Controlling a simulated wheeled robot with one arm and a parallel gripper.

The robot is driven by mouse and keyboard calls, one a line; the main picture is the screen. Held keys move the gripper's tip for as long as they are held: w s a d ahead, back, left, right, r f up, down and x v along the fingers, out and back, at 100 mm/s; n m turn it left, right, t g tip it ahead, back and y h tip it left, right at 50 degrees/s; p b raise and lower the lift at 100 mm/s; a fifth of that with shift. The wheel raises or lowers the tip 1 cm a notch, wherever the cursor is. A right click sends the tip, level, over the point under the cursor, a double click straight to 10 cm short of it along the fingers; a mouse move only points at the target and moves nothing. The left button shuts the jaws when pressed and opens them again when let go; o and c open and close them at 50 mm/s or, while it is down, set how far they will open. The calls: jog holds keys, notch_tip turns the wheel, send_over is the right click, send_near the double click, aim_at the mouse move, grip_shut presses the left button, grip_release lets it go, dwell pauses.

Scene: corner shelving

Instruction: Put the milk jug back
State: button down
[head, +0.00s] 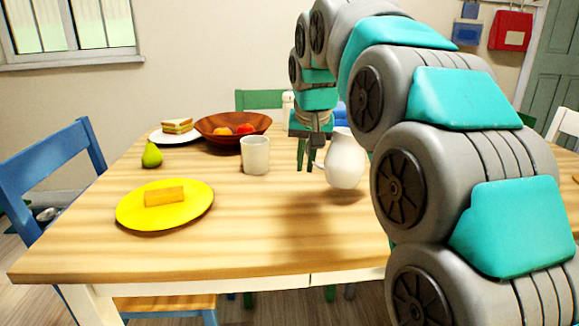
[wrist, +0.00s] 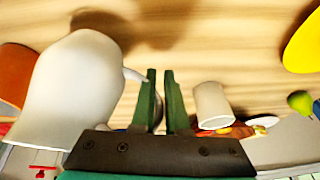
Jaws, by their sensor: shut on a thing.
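The white milk jug (head: 346,160) is at the right part of the wooden table, partly behind my arm in the head view. It fills the left of the wrist view (wrist: 75,90), which shows the scene upside down. My gripper (head: 307,160) is at the jug's left side, pointing down. In the wrist view its green fingers (wrist: 163,90) are close together on the jug's thin handle, which reaches between them. The jug looks upright. A shadow lies by its base; whether it touches the table or hangs just above is hard to tell.
A white cup (head: 255,155) stands left of my gripper. Behind it are a brown fruit bowl (head: 205,132) and a sandwich plate (head: 160,138). A green pear (head: 152,155) and a yellow plate (head: 190,205) with a yellow block are farther left. The table's front middle is clear.

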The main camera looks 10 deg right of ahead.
jog(key=w+a, duration=0.1)
jog(key=w, duration=0.3)
jog(key=w+a, duration=0.1)
jog(key=w, duration=0.1)
jog(key=shift+a+f+p, duration=0.3)
jog(key=shift+f, duration=0.05)
jog(key=shift+s+f, duration=0.1)
jog(key=shift+f, duration=1.7)
jog(key=c, duration=0.7)
grip_release()
jog(key=shift+r, duration=0.1)
jog(key=v, duration=1.2)
